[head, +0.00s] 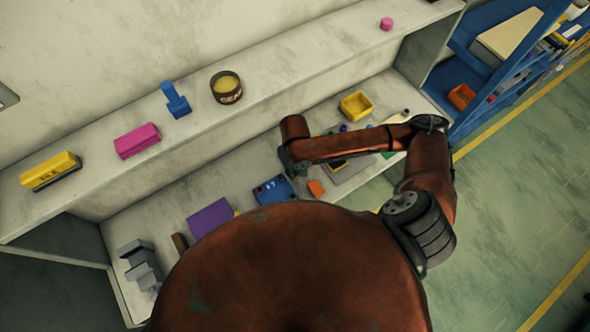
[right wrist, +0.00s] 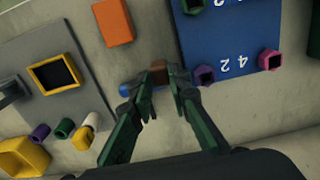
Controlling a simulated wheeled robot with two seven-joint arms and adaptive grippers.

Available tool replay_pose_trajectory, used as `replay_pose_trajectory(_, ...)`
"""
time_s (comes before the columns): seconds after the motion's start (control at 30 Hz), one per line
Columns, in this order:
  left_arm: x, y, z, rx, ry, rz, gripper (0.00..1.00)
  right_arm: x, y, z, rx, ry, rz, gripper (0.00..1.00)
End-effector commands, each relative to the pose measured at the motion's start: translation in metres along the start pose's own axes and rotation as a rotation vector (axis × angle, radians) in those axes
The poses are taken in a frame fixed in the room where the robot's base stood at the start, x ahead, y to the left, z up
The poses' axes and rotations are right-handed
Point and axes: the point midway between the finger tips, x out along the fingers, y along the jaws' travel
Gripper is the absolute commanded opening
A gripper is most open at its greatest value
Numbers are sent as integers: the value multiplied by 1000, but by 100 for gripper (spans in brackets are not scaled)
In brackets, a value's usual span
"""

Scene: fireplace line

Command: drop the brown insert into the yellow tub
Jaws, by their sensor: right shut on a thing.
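The brown insert (right wrist: 158,73) is a small brown piece between the fingertips of my right gripper (right wrist: 167,77) in the right wrist view. The fingers are closed around it and partly cover it. In the head view my right gripper (head: 290,168) is over the lower shelf, beside the blue numbered board, and the insert cannot be made out. The yellow tub (head: 356,105) is an open box on the lower shelf, to the right of the gripper. It also shows in the lower left of the right wrist view (right wrist: 22,158), apart from the gripper. My left gripper is not visible.
A blue numbered board (right wrist: 225,45), an orange block (right wrist: 113,22) and a grey plate with a yellow-edged opening (right wrist: 55,75) lie around the gripper. A blue piece (right wrist: 127,91) is by the fingers. Small coloured pieces (right wrist: 64,128) stand near the tub. The upper shelf (head: 200,120) overhangs behind.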

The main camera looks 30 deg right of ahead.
Motion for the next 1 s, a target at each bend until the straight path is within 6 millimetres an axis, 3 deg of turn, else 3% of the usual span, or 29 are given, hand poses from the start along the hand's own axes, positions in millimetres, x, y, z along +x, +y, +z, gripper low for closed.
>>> replay_pose_trajectory(0.27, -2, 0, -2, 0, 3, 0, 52, 2, 0, 0, 0, 0, 0, 0)
replay_pose_trajectory(0.3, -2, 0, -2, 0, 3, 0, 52, 2, 0, 0, 0, 0, 0, 19)
replay_pose_trajectory(0.5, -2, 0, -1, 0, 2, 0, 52, 2, 0, 0, 0, 0, 0, 33)
replay_pose_trajectory(0.83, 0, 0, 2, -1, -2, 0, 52, 0, 0, 0, -1, 1, 0, 34)
replay_pose_trajectory(1.0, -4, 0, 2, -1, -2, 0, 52, -21, 0, -1, -2, 3, 0, 34)
